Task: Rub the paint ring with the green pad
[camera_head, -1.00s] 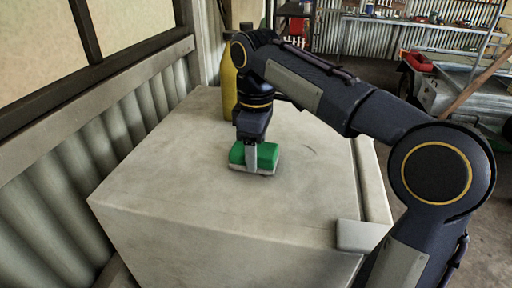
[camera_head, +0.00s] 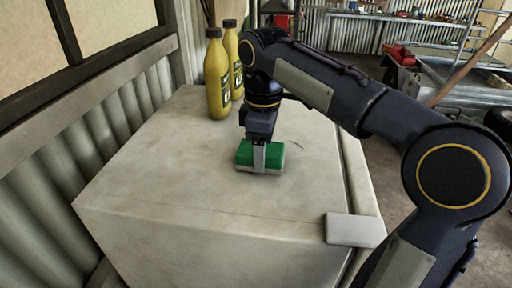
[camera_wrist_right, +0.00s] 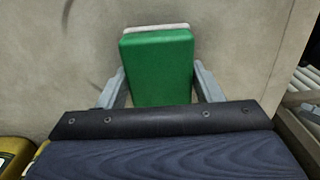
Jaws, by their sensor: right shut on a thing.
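The green pad (camera_head: 245,153) is a green block with a pale underside, at the middle of the pale box top in the head view. It also shows in the right wrist view (camera_wrist_right: 158,65). My right gripper (camera_head: 260,157) is shut on it, with a finger at either side, pointing down. The pad is at or very close to the surface; I cannot tell whether it touches. A faint dark arc (camera_head: 298,146), perhaps part of the paint ring, lies just right of the pad. The rest of any ring does not show clearly. My left gripper is out of view.
Two yellow bottles (camera_head: 217,85) with dark caps stand at the back of the box top (camera_head: 150,190), behind my right gripper. A small pale block (camera_head: 354,230) is at the front right corner. The left and front of the top are clear.

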